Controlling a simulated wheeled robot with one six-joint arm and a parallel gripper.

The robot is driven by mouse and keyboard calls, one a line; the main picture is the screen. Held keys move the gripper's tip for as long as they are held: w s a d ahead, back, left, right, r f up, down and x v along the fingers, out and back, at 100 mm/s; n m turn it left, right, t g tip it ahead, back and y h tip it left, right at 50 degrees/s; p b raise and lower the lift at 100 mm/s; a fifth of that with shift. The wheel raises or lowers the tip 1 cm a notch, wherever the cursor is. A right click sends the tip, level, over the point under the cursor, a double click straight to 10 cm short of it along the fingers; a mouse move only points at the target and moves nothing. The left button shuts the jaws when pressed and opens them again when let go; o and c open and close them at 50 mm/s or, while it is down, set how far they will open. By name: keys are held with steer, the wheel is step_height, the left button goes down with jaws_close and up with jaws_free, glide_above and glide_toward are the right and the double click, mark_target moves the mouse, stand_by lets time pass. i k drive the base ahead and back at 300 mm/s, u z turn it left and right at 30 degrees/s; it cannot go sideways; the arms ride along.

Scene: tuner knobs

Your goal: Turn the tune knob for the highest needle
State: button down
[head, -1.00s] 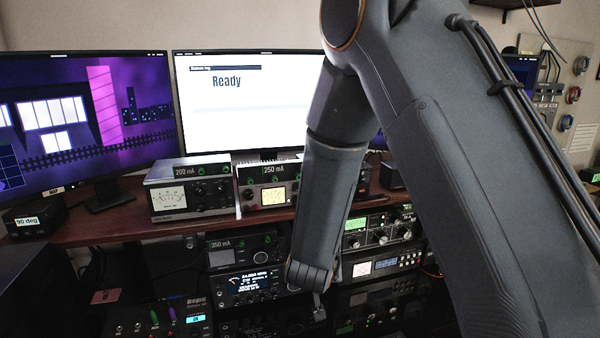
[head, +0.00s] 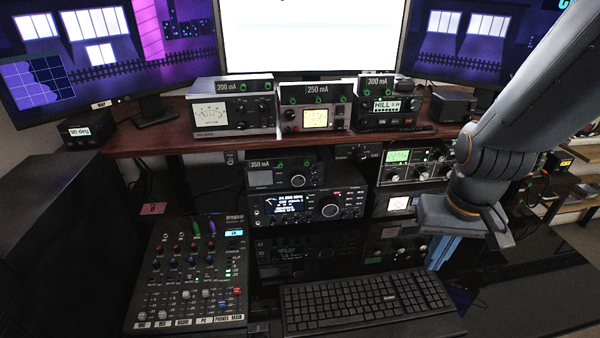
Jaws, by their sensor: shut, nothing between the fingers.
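No knob label reading "tune" is legible, so I cannot tell which knob it is. A black radio (head: 313,226) on the middle rack has a lit display (head: 291,203) and a large round knob (head: 331,210). A grey unit (head: 233,90) marked 200 mA has a white needle meter (head: 208,115). A unit (head: 290,102) marked 250 mA has a yellow-lit meter (head: 316,118). Their needle readings are too small to tell. My gripper (head: 438,258) is shut and empty, pointing down right of the radio, above the keyboard's right end, touching no knob that I can see.
A keyboard (head: 365,303) lies in front of the rack, with a mixer (head: 190,275) to its left. A unit (head: 283,175) marked 350 mA sits on the radio. The shelf edge (head: 160,145) overhangs the rack.

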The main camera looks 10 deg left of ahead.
mark_target(421, 172)
steer(key=u, duration=1.1)
steer(key=k, duration=0.4)
steer(key=z, duration=1.05)
